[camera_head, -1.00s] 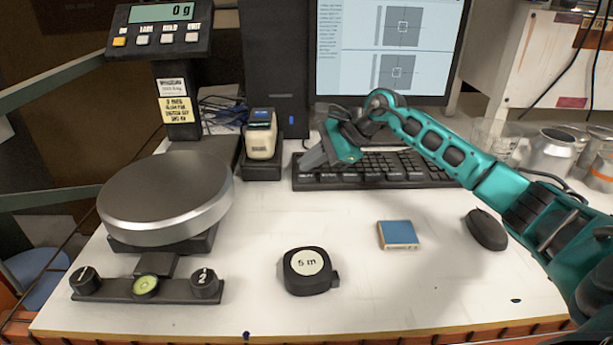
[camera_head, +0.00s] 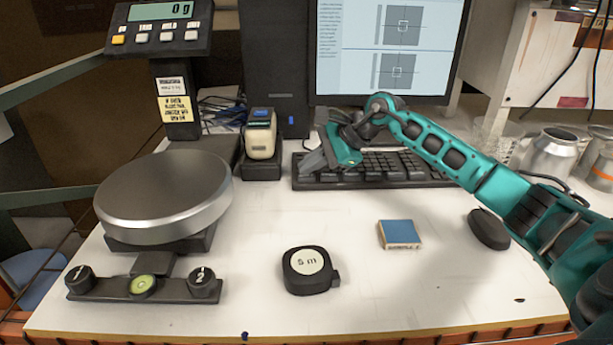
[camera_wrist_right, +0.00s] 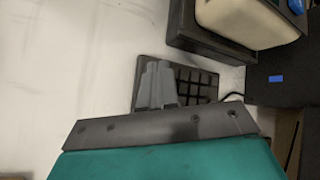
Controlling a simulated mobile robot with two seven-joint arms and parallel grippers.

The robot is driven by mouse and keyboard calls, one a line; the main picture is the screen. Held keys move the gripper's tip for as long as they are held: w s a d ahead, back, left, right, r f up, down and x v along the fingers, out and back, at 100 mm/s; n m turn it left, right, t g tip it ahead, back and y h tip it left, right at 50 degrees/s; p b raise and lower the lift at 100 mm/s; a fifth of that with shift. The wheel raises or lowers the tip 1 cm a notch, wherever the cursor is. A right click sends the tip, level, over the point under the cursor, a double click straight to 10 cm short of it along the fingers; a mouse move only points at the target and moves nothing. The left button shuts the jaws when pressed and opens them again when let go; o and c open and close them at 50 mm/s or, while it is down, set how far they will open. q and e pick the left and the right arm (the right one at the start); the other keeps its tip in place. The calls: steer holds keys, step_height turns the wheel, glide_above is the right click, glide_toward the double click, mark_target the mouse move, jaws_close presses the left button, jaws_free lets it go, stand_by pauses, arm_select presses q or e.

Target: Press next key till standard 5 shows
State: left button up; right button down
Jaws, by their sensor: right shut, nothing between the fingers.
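The keyboard (camera_head: 385,172) lies on the white table below the monitor (camera_head: 385,45), which shows two grey target diagrams; its text is too small to read. My right gripper (camera_head: 308,168) is shut and empty at the keyboard's left end. In the right wrist view the closed fingers (camera_wrist_right: 158,85) overlap the left part of the keyboard (camera_wrist_right: 195,85); I cannot tell whether they touch a key. A cream handheld device (camera_head: 261,135) with a small blue screen sits in a dark dock (camera_head: 262,168) left of the gripper. My left gripper is not in view.
A scale with a round pan (camera_head: 165,190) and a display reading 0 g stands at left. A tape measure (camera_head: 308,270), a blue box (camera_head: 399,234) and a mouse (camera_head: 488,229) lie in front. Metal cans (camera_head: 549,150) stand at right.

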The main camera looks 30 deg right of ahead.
mark_target(311, 177)
steer(key=shift+f, duration=0.15)
stand_by(0.4)
steer(key=shift+r+p, duration=0.3)
steer(key=shift+r, duration=0.5)
steer(key=shift+r+p, duration=1.35)
steer(key=shift+r, duration=1.2)
steer(key=shift+f, duration=0.1)
